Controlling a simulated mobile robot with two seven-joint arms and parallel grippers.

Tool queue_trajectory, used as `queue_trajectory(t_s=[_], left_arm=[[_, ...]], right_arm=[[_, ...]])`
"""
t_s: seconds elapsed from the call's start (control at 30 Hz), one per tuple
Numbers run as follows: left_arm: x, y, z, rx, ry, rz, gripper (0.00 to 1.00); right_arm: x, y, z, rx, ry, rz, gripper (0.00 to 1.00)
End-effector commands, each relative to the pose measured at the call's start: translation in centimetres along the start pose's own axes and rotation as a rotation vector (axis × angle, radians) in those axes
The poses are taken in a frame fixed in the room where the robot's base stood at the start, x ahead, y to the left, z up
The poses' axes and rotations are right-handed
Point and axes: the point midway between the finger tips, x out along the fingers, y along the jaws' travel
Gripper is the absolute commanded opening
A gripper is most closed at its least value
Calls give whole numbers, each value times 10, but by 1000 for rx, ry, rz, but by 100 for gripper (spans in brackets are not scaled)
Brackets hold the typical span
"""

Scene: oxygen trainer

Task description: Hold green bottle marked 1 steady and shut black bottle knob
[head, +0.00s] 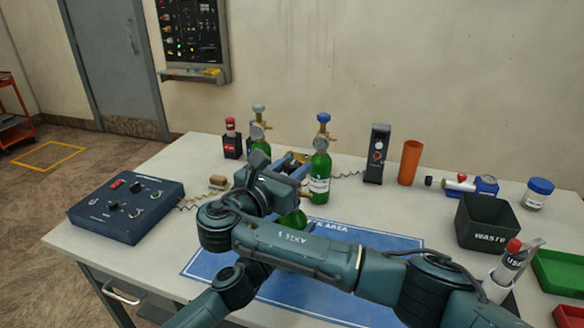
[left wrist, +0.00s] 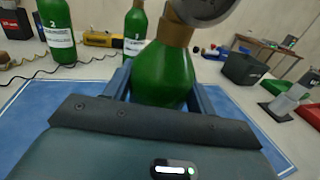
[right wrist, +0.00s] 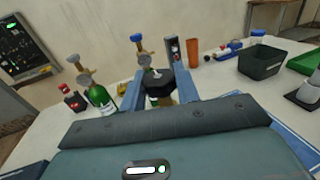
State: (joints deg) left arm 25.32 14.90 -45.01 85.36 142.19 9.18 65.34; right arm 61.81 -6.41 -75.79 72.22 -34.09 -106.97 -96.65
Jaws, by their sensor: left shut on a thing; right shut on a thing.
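A green bottle (left wrist: 163,75) with a brass neck (left wrist: 176,30) stands on the blue work mat (head: 215,262). Its number is not visible. My left gripper (left wrist: 162,88) is shut around its body. In the head view only part of this bottle (head: 293,219) shows, behind my right arm. My right gripper (right wrist: 160,80) is shut on the black knob (right wrist: 159,88) at the top, with a pale stem in its middle.
Green bottle 2 (left wrist: 58,35) and another green bottle (head: 320,172) with a blue knob stand close behind. A control box (head: 127,208) is at the left. A black waste bin (head: 486,222), an orange cylinder (head: 410,162) and a white jar (head: 538,193) are at the right.

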Motion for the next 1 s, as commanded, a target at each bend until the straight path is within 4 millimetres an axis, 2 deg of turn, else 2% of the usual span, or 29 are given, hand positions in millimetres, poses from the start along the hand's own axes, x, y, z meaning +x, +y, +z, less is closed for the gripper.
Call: queue_trajectory(t_s=[0.27, 0.3, 0.57, 0.83, 1.0], left_arm=[[-1, 0, -2, -3, 4, 0, 10], [-1, 0, -2, -3, 4, 0, 10], [-1, 0, -2, -4, 4, 1, 10], [0, 1, -2, -3, 4, 2, 10], [0, 1, -2, -3, 4, 3, 10]], right_arm=[[2, -1, 0, 0, -3, -5, 9], [2, -1, 0, 0, -3, -5, 32], [1, 0, 0, -1, -1, -2, 52], [-2, 0, 0, 0, 0, 1, 52], [-24, 1, -1, -1, 1, 5, 52]])
